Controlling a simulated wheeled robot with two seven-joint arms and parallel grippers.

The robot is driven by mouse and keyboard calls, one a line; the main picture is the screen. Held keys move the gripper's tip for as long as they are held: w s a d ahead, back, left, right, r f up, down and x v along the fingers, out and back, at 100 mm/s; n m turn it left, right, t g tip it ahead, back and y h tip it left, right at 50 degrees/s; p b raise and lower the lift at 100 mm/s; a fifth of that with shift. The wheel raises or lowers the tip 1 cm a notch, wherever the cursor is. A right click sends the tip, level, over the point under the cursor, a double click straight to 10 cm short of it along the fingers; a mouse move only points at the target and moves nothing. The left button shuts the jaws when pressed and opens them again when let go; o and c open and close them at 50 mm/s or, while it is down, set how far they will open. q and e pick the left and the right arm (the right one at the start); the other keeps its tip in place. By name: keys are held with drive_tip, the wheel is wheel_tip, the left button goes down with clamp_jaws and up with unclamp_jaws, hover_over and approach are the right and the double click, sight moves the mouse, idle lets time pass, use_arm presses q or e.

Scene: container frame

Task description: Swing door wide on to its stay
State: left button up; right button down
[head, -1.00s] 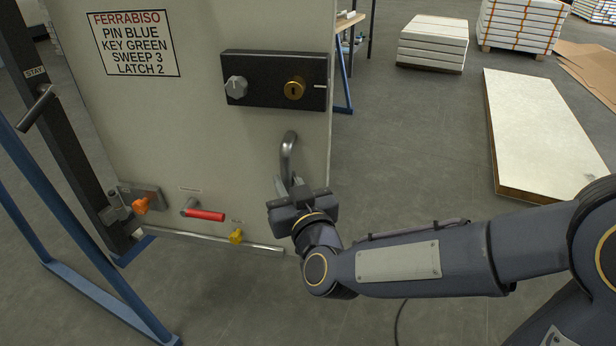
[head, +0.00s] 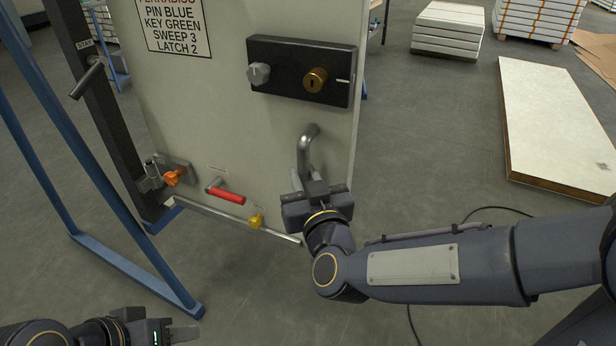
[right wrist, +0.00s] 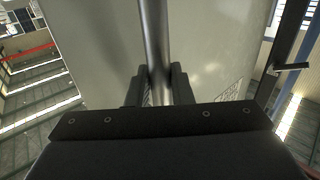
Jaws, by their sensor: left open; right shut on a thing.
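The pale door (head: 215,110) stands swung out from its dark post (head: 105,110), at an angle to the frame. My right gripper (head: 308,185) is shut on the door's grey curved handle (head: 304,148), and the handle's bar (right wrist: 155,50) also shows between the fingers in the right wrist view. The stay (head: 88,78), a dark peg under a STAY label, sticks out of the post at the left, apart from the door in the head view. My left gripper (head: 180,332) is open and empty at the bottom left, away from the door.
The door carries a black lock box (head: 300,70) with knob and keyhole, an orange knob (head: 172,178), a red lever (head: 227,196) and a yellow knob (head: 256,220). Blue frame legs (head: 130,265) stand at left. A white-topped slab (head: 550,125) lies at right; floor between is clear.

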drive_tip(key=shift+s+a+r, duration=0.1)
drive_tip(key=shift+s+a, duration=0.05)
drive_tip(key=shift+a, duration=0.35)
drive_tip(key=c, duration=1.7)
unclamp_jaws()
drive_tip(key=shift+c, duration=0.2)
drive_tip(key=o, duration=0.4)
drive_tip(key=shift+a, duration=0.15)
drive_tip(key=shift+d, duration=0.2)
drive_tip(key=p+v, duration=0.1)
drive_tip(key=v, duration=0.6)
drive_tip(key=shift+s, duration=0.2)
drive_tip(key=shift+d, duration=0.2)
